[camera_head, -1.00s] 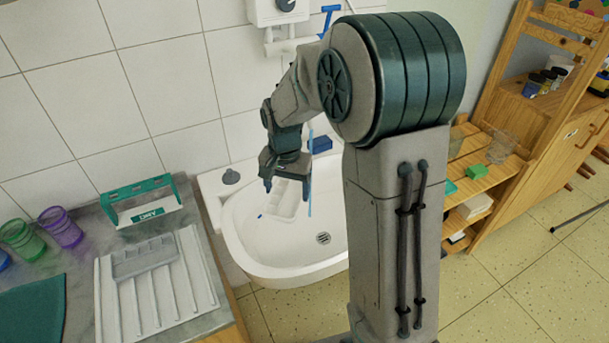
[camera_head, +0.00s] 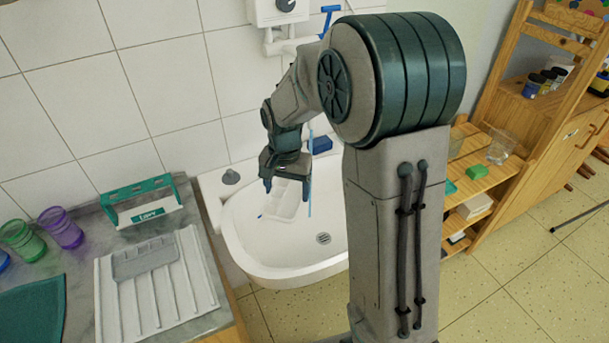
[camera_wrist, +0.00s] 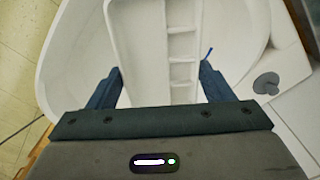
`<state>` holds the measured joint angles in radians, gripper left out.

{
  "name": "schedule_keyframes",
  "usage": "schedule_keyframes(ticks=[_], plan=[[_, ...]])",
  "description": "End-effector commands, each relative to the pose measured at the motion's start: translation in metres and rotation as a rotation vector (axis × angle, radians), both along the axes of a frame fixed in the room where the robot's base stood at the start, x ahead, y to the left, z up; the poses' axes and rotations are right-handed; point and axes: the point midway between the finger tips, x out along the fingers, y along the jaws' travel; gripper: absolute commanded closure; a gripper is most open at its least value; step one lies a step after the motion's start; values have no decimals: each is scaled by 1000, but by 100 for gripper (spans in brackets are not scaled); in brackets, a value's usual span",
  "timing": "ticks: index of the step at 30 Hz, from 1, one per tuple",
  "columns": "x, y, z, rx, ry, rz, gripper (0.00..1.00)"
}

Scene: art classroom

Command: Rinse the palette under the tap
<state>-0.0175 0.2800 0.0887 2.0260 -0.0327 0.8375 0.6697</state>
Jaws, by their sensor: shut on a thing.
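A white palette (camera_head: 282,203) with several small wells is over the white sink basin (camera_head: 252,258), tilted, below my gripper (camera_head: 286,184). In the wrist view the palette (camera_wrist: 140,50) runs lengthwise between the two fingers of my gripper (camera_wrist: 160,82), which is shut on it. A thin light-blue vertical streak (camera_head: 310,190), which looks like water, comes down just right of the palette. I cannot tell whether it touches the palette. The tap outlet is hidden behind my arm; a blue handle (camera_head: 328,18) shows on the wall.
Left of the sink, a counter holds a ribbed drying rack (camera_head: 150,310) with a grey tray (camera_head: 145,259), a green-and-white caddy (camera_head: 142,203) and coloured cups (camera_head: 60,228). The drain (camera_head: 323,238) is clear. A wooden shelf (camera_head: 490,185) stands to the right.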

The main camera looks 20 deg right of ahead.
Motion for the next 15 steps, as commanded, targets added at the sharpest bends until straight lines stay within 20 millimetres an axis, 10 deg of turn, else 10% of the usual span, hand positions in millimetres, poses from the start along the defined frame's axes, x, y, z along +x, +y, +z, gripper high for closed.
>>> schedule_keyframes(ticks=[15], plan=[[-21, 30, 31, 0, 0, 2, 49]])
